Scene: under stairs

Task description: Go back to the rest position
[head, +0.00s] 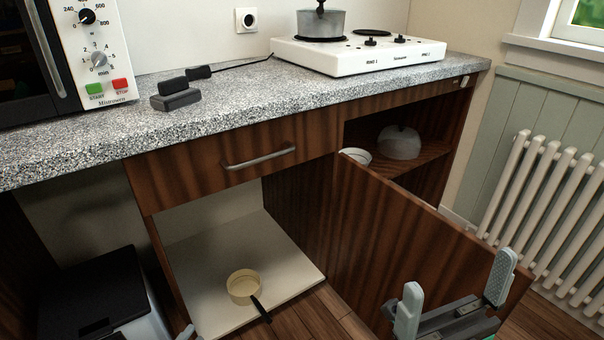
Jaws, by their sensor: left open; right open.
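My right gripper (457,277) is in the lower right, in front of the open wooden cabinet door (405,235). Its two pale fingers are spread wide with nothing between them. I cannot tell whether it touches the door. Of my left gripper (186,332), only a small grey tip shows at the bottom edge, left of the open cabinet; the rest is out of frame. A small cream pan (243,287) with a black handle sits on the pale cabinet floor (200,300), apart from both grippers.
The speckled counter (240,105) carries a microwave (105,45), dark blocks (176,96) and a white hotplate (350,57) with a pot (320,22). A drawer handle (258,158) juts out above the opening. A radiator (545,200) is at right, a dark-lidded bin (95,290) lower left.

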